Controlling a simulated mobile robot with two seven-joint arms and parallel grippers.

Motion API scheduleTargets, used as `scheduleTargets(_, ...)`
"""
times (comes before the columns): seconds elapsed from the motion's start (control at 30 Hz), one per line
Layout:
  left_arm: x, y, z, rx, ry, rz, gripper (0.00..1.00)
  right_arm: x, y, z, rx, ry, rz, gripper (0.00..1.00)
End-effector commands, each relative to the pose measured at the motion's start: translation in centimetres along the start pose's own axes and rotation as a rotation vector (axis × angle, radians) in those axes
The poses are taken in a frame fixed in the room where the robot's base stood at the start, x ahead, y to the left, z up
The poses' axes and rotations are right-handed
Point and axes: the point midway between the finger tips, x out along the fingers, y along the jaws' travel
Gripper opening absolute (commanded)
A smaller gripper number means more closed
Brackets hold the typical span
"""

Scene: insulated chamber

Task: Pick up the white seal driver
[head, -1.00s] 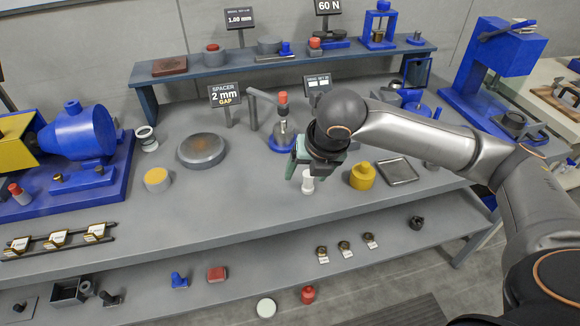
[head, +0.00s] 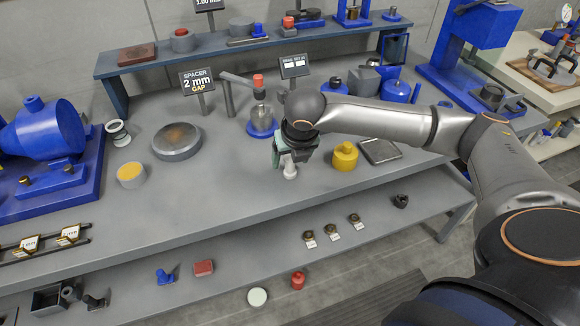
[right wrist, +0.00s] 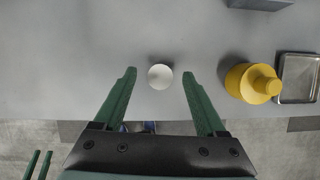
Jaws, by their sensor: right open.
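The white seal driver (head: 290,172) stands on the grey bench top, just below my right gripper (head: 284,160) in the head view. In the right wrist view the driver (right wrist: 160,76) shows from above as a pale round top. It lies between and slightly beyond the tips of the two green fingers of my right gripper (right wrist: 159,72). The fingers are apart, with a gap on each side of the driver, and hold nothing. In the head view the gripper partly hides the driver's upper part.
A yellow knobbed part (head: 344,157) and a metal tray (head: 380,151) stand right of the driver. A blue-based stand (head: 261,120) is behind it. A round grey disc (head: 177,141) lies to the left. The bench in front of the driver is clear.

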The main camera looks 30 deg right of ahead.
Motion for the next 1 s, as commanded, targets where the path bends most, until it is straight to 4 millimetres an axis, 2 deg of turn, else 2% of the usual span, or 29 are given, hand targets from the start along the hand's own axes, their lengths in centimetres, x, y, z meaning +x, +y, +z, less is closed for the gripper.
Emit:
scheduleTargets(0.03,0.1,0.0,0.2,0.0,0.0,0.0,0.5,0.9,0.0,-0.1,0.0,0.003,-0.001,0.73)
scheduleTargets(0.13,0.2,0.0,0.2,0.0,0.0,0.0,0.5,1.8,0.0,-0.1,-0.002,0.001,0.0,0.73)
scheduleTargets(0.4,0.2,0.0,0.2,0.0,0.0,0.0,0.5,2.1,0.0,0.0,-0.002,-0.001,0.001,0.73)
scheduleTargets(1.0,0.2,0.0,0.1,0.0,0.002,0.0,0.5,2.1,0.0,0.0,-0.001,-0.001,0.0,0.07)
